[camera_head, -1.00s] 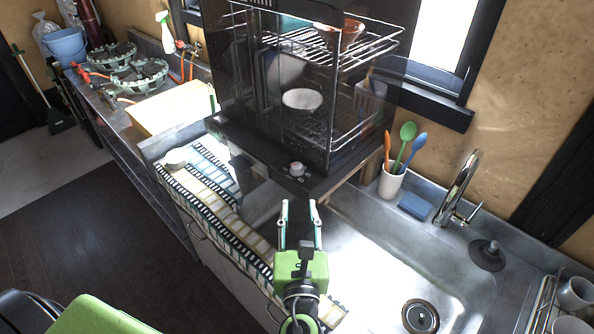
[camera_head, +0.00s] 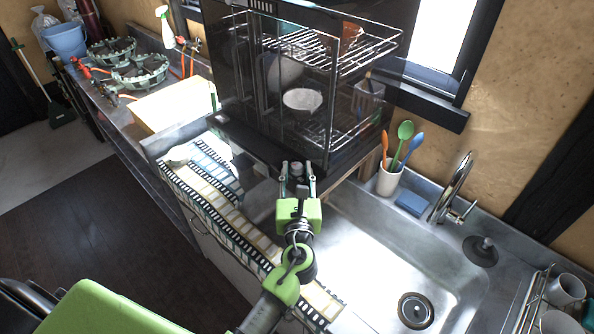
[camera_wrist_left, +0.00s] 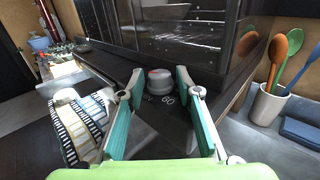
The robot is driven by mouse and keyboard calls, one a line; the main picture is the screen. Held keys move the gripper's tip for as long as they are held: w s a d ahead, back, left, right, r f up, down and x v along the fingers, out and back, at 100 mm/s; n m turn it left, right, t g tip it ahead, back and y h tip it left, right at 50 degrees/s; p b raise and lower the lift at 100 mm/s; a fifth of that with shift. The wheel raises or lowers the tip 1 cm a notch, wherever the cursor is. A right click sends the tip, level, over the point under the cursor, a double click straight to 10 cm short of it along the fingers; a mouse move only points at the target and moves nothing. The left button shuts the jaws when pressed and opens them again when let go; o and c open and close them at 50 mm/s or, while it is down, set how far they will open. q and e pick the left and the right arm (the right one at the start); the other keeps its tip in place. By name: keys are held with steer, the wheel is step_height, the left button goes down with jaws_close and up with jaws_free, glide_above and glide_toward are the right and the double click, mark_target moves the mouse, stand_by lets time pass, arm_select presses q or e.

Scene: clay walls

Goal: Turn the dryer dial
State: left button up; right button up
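The dryer (camera_head: 345,110) is a dark see-through cabinet with wire racks, standing above the counter by the sink. Its dial (camera_wrist_left: 160,82) is a small grey round knob with a red mark, on the dark front ledge. In the head view the dial (camera_head: 297,168) is partly hidden by my left gripper (camera_head: 298,172). In the left wrist view my left gripper (camera_wrist_left: 159,78) is open, with one teal-lined finger on each side of the dial. A gap shows on both sides of the dial. My right gripper is not in view.
A steel sink (camera_head: 375,255) lies to the right, with a faucet (camera_head: 455,190) and a cup of coloured spoons (camera_head: 390,181) behind it. A patterned cloth (camera_head: 225,215) covers the counter on the left. Dishes, including a white bowl (camera_head: 302,101), sit inside the dryer.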

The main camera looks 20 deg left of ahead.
arm_select(q)
steer(key=c, duration=0.8)
